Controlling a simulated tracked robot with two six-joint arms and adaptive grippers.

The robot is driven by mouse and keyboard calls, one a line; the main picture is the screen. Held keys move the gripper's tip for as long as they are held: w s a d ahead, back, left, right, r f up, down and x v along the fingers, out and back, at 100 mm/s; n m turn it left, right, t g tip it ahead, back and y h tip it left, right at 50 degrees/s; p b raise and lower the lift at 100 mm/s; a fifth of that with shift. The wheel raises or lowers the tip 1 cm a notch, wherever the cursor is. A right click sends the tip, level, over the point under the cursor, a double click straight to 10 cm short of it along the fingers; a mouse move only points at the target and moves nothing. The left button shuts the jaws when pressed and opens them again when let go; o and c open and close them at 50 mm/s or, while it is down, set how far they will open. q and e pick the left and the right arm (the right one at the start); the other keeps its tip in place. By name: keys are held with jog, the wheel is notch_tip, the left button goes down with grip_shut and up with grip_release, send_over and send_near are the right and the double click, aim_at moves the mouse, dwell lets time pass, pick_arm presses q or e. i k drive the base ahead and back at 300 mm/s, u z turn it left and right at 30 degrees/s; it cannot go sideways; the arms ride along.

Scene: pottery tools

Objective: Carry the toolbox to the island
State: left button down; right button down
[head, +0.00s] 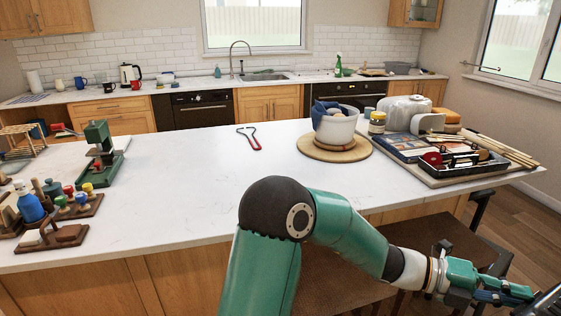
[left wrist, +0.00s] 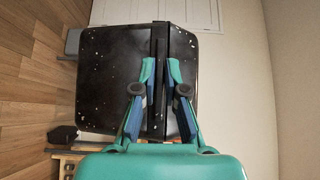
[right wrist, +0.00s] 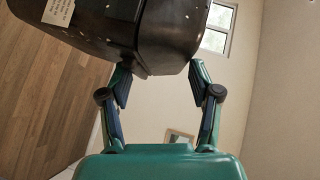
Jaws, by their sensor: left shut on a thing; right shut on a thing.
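The toolbox (left wrist: 105,80) is black with pale specks and fills much of the left wrist view. My left gripper (left wrist: 160,68) is shut on the dark bar of the toolbox, one finger on each side. In the right wrist view the toolbox (right wrist: 120,35) shows at the top with a pale label. My right gripper (right wrist: 158,72) is shut on its lower end, fingers wide apart; the exact contact is hard to see. In the head view my left gripper (head: 500,290) is at the lower right, off the island's near right side. The island (head: 180,185) has a white top.
Pottery tools (head: 68,200) and a green press (head: 100,150) stand on the island's left. A pot on a round board (head: 335,152) and a tool tray (head: 460,163) occupy its right. The middle is largely clear, apart from red-handled calipers (head: 249,138). Dark stools (head: 440,240) stand along the near side.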

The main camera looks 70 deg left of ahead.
aim_at(183, 223)
jog(key=z, duration=0.1)
jog(key=i, duration=0.2)
jog(key=u, duration=2.9)
jog(key=k, duration=0.65)
jog(key=u, duration=0.05)
jog(key=i, duration=0.55)
jog(key=u, duration=0.3)
